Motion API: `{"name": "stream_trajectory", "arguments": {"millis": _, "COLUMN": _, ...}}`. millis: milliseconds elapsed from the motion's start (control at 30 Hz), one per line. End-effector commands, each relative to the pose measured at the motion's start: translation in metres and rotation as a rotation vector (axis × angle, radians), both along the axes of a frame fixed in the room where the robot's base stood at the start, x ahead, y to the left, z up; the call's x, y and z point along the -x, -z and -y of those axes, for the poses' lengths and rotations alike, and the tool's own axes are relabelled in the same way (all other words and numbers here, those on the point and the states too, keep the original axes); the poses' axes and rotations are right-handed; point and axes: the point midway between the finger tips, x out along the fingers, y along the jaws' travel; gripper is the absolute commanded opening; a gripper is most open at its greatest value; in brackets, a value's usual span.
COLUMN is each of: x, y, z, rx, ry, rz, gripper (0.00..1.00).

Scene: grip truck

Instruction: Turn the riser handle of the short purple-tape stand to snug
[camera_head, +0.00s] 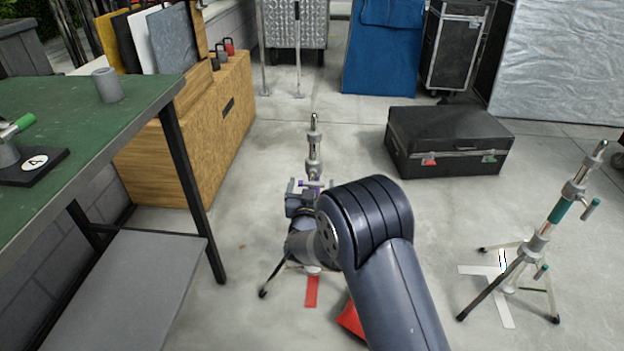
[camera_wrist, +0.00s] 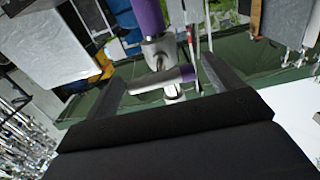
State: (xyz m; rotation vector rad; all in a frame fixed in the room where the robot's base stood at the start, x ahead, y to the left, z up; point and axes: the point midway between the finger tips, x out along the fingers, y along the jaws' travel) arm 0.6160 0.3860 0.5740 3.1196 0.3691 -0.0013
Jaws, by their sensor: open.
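The purple-tape stand (camera_head: 314,153) stands upright in the middle of the head view, its lower part mostly hidden behind my arm. In the wrist view its purple tape (camera_wrist: 149,17) shows at the top, with a grey collar (camera_wrist: 159,48) below. My gripper (camera_wrist: 162,72) is open, one finger on each side of the handle in the wrist view. Gaps show on both sides; I cannot tell how deep the handle sits between the fingers.
A teal-tape stand (camera_head: 556,211) stands at right over a white floor cross. Red tape (camera_head: 311,291) marks the floor under the purple-tape stand. A green-topped table (camera_head: 75,125) is at left beside a wooden cabinet (camera_head: 205,125). A black case (camera_head: 447,140) lies behind; floor between is clear.

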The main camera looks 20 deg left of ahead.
Motion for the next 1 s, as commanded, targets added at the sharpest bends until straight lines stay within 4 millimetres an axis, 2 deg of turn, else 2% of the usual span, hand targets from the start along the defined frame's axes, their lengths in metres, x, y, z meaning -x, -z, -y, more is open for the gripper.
{"name": "stream_trajectory", "arguments": {"millis": 33, "x": 0.011, "y": -0.003, "z": 0.001, "rx": 0.002, "ry": -0.003, "rz": -0.001, "gripper": 0.87}}
{"name": "stream_trajectory", "arguments": {"millis": 200, "x": 0.042, "y": -0.002, "z": 0.009, "rx": 0.003, "ry": -0.003, "rz": -0.001, "gripper": 0.87}}
{"name": "stream_trajectory", "arguments": {"millis": 400, "x": 0.068, "y": -0.001, "z": 0.016, "rx": 0.001, "ry": -0.001, "rz": -0.001, "gripper": 0.87}}
{"name": "stream_trajectory", "arguments": {"millis": 633, "x": 0.077, "y": 0.000, "z": 0.018, "rx": 0.000, "ry": -0.001, "rz": 0.000, "gripper": 0.87}}
{"name": "stream_trajectory", "arguments": {"millis": 1000, "x": 0.071, "y": 0.000, "z": 0.017, "rx": -0.001, "ry": 0.001, "rz": 0.001, "gripper": 0.87}}
